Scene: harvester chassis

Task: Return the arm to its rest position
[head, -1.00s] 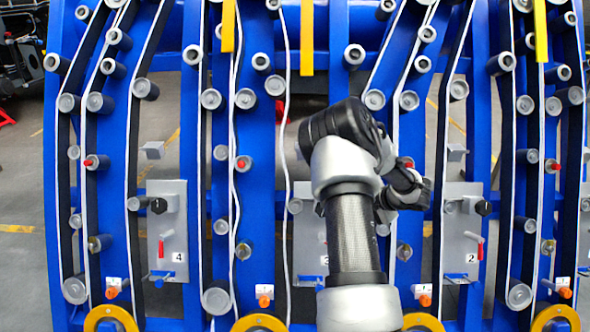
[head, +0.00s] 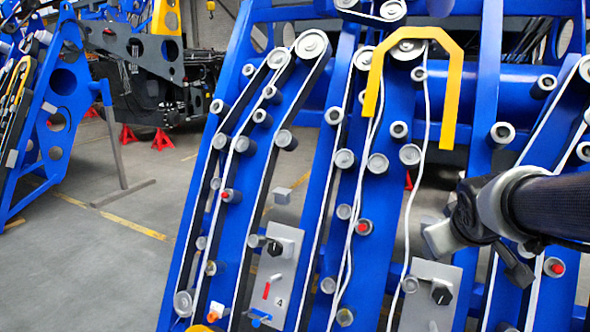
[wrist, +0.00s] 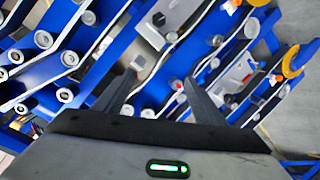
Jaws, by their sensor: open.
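My gripper (wrist: 160,88) shows in the wrist view with its two dark fingers spread apart and nothing between them. Beyond them is the blue harvester chassis with its rollers, belts and grey panels. In the head view my arm comes in from the right edge, with its dark and silver links in front of the chassis (head: 388,250).
A grey panel marked 4 (head: 277,275) with a black knob and red handle sits left of my arm. A yellow bracket (head: 452,80) arches above. Open floor (head: 110,270) lies left, with another blue frame (head: 45,110) beyond.

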